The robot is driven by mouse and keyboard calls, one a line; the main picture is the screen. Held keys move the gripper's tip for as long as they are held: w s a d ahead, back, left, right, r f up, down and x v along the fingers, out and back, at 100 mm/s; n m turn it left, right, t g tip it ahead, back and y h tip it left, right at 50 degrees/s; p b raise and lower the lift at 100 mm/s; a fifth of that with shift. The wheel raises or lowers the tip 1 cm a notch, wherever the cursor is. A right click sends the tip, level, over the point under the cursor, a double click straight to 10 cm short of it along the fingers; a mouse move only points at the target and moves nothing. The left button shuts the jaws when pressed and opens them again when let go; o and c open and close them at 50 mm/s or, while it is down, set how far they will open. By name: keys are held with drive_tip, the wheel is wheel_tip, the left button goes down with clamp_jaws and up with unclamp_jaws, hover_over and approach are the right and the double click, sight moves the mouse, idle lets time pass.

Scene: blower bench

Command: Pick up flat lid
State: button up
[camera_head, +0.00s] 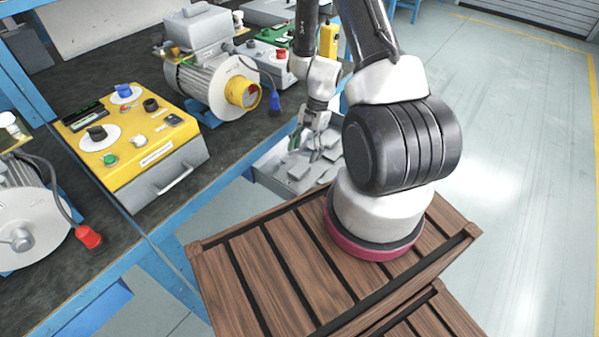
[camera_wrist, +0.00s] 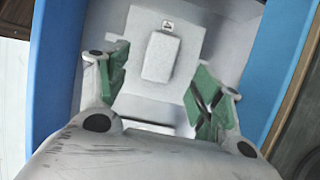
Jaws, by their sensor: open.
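A pale grey flat panel with a raised rectangular block on it, which looks like the flat lid (camera_wrist: 190,42), lies below my gripper (camera_wrist: 160,88) in the wrist view. The raised block (camera_wrist: 160,57) shows between and a little beyond the two green-padded fingers. My gripper is open, with nothing between the fingertips. In the head view my gripper (camera_head: 309,149) points down over grey pieces (camera_head: 298,172) beside the blue bench frame. Its fingers partly hide them. I cannot tell whether the fingertips touch the lid.
Blue walls or rails (camera_wrist: 292,65) flank the lid on both sides. The bench (camera_head: 122,217) holds a yellow control box (camera_head: 140,150) and a motor (camera_head: 210,85). A slatted wooden crate (camera_head: 265,270) stands under my arm. Open floor (camera_head: 510,180) lies at right.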

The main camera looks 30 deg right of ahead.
sight(299, 168)
drive_tip(key=x, duration=0.6)
drive_tip(key=shift+a, duration=0.1)
drive_tip(key=c, duration=1.2)
drive_tip(key=shift+r, duration=0.1)
